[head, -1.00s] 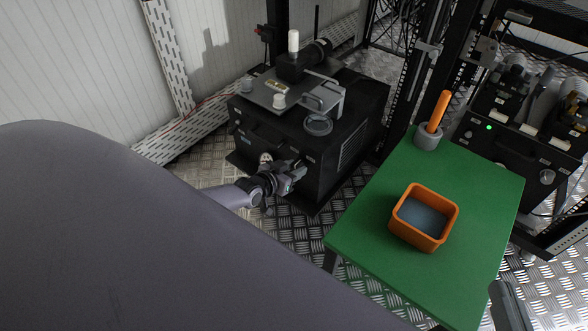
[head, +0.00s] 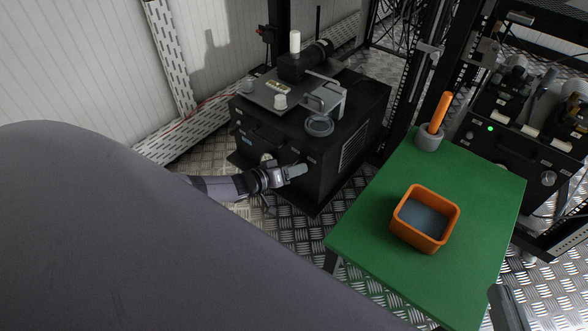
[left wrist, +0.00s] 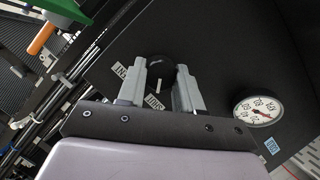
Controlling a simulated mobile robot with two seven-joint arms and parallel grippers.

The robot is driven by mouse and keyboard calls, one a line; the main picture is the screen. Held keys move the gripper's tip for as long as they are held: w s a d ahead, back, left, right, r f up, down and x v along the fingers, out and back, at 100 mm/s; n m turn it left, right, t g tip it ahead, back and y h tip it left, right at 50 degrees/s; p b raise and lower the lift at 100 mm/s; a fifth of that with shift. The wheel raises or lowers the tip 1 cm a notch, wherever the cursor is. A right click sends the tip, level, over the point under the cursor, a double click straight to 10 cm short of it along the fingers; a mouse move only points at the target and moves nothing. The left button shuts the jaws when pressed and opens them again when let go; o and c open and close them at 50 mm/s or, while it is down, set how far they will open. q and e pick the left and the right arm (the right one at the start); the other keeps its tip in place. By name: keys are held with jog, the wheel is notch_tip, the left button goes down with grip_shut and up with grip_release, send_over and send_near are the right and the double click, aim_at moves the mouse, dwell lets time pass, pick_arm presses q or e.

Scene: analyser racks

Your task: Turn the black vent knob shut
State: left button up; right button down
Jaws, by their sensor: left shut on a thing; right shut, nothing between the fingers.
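The black vent knob (left wrist: 159,69) is on the front panel of the black analyser box (head: 312,162), with a white pointer line on its face. In the left wrist view my left gripper (left wrist: 160,84) has its fingers on either side of the knob, shut on it. White labels lie beside the knob, one partly covered by a finger. In the head view my left gripper (head: 300,170) is at the box's front, and it hides the knob there. Part of my right gripper (head: 508,305) shows at the bottom right edge, shut and empty.
A round pressure gauge (left wrist: 258,111) sits beside the knob on the panel. A green table (head: 376,206) stands to the right, bearing an orange bin (head: 424,245) and a grey holder (head: 428,138) with an orange handle. A rack (head: 395,110) stands behind.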

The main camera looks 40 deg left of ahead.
pick_arm(q)
jog(key=shift+n+h, duration=0.4)
jog(key=shift+n, duration=0.2)
dwell(0.6)
jog(key=o, duration=1)
jog(key=shift+o, duration=0.2)
jog(key=p+v, duration=0.5)
jog(key=v, duration=0.2)
pick_arm(e)
jog(key=a+g, duration=0.1)
jog(key=w+a+m+g+y, duration=0.1)
jog(key=shift+a+f+m, duration=0.1)
jog(key=shift+a+m, duration=0.2)
jog(key=shift+a, duration=0.1)
pick_arm(q)
jog(key=shift+s+a, duration=0.1)
jog(key=shift+s, duration=0.05)
pick_arm(e)
jog(key=shift+s, duration=0.15)
